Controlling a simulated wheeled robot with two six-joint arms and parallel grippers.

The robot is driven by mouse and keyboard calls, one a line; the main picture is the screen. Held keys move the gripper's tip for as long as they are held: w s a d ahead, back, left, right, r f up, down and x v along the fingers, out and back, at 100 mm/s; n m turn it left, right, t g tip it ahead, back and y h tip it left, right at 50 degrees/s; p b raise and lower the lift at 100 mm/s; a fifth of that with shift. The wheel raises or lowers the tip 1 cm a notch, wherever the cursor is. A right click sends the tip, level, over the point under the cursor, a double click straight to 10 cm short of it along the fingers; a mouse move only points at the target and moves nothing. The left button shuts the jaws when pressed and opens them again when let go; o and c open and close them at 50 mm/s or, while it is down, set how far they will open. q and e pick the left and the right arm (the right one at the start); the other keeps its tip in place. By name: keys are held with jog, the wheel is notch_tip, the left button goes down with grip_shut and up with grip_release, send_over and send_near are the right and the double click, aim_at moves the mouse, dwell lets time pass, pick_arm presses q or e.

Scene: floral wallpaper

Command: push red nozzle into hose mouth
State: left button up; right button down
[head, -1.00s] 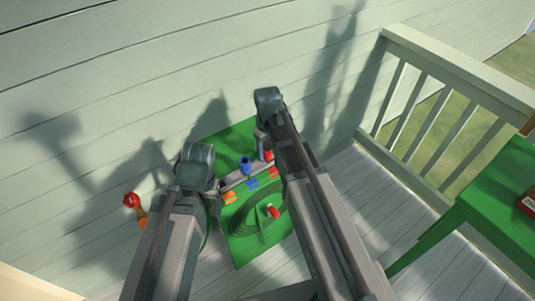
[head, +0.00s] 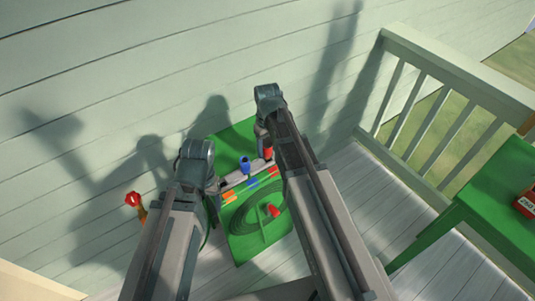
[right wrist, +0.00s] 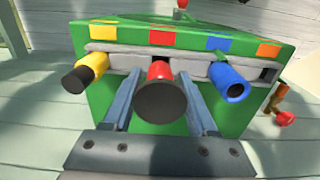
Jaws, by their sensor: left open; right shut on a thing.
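The red nozzle (right wrist: 159,71) sits at the grey rack (right wrist: 128,60) on the green box (right wrist: 134,105), its dark round end facing the right wrist camera. My right gripper (right wrist: 158,84) has one finger on each side of it and is shut on it. In the head view the red nozzle (head: 268,153) shows beside my right gripper (head: 263,145). My left gripper (head: 218,188) is at the left end of the rack, its jaws mostly hidden. A dark green hose (head: 245,218) lies coiled on the box. I cannot make out the hose mouth.
A blue nozzle (right wrist: 229,82) and a yellow nozzle (right wrist: 86,73) flank the red one. A red knob (head: 272,210) stands on the coil. A red-orange valve (head: 133,199) is by the wall. A green table (head: 490,195) and a railing (head: 440,95) stand right.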

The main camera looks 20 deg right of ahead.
aim_at(268, 141)
jog(key=shift+r+p, duration=2.3)
jog(key=shift+r, duration=0.15)
pick_arm(q)
notch_tip(268, 141, up, 5)
jog(key=shift+f, duration=0.1)
